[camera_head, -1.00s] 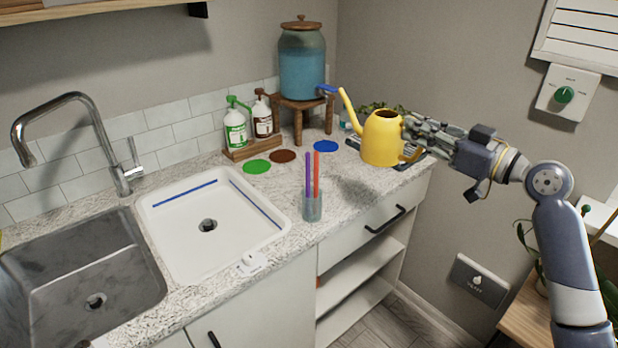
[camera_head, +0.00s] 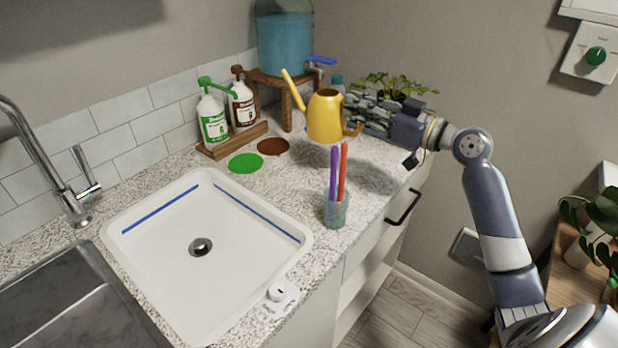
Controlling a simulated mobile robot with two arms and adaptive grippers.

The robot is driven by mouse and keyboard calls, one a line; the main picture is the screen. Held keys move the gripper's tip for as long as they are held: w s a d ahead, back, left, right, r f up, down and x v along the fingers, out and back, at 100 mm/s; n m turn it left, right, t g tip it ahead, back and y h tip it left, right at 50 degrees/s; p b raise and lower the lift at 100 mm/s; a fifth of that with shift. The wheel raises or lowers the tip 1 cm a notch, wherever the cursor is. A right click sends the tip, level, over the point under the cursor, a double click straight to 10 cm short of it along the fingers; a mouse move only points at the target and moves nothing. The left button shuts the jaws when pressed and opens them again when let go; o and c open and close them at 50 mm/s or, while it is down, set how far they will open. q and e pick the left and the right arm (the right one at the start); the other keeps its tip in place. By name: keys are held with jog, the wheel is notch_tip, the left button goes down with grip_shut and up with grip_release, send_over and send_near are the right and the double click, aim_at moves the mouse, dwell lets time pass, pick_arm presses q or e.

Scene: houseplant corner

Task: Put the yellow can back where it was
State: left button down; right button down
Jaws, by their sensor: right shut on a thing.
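The yellow watering can (camera_head: 325,118) is upright, with its thin spout pointing up and to the left. My right gripper (camera_head: 358,118) is shut on it from its right side and holds it over the back right of the counter. It appears to be a little above the surface, with a shadow below right. The fingertips are partly hidden behind the can and its handle. The blue disc seen earlier on the counter is hidden now. My left gripper is not in view.
A glass cup with purple and red sticks (camera_head: 336,208) stands in front of the can. Two pump bottles (camera_head: 212,122) stand on a wooden tray (camera_head: 232,141), near green (camera_head: 246,163) and brown (camera_head: 273,147) discs. A blue dispenser (camera_head: 285,45) and potted plant (camera_head: 396,84) stand behind. The white sink (camera_head: 150,270) is left.

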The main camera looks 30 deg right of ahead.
aim_at(343, 136)
jog(key=f, duration=0.8)
jog(key=shift+w+a+f, duration=0.1)
jog(key=shift+w+f, duration=0.15)
jog(key=shift+f, duration=0.05)
notch_tip(343, 136, down, 4)
jog(key=shift+f, duration=0.2)
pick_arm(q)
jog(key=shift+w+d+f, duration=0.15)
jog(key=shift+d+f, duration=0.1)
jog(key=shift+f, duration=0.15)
pick_arm(e)
jog(key=shift+f+b, duration=0.15)
jog(key=shift+b, duration=0.2)
jog(key=c, duration=1.7)
grip_release()
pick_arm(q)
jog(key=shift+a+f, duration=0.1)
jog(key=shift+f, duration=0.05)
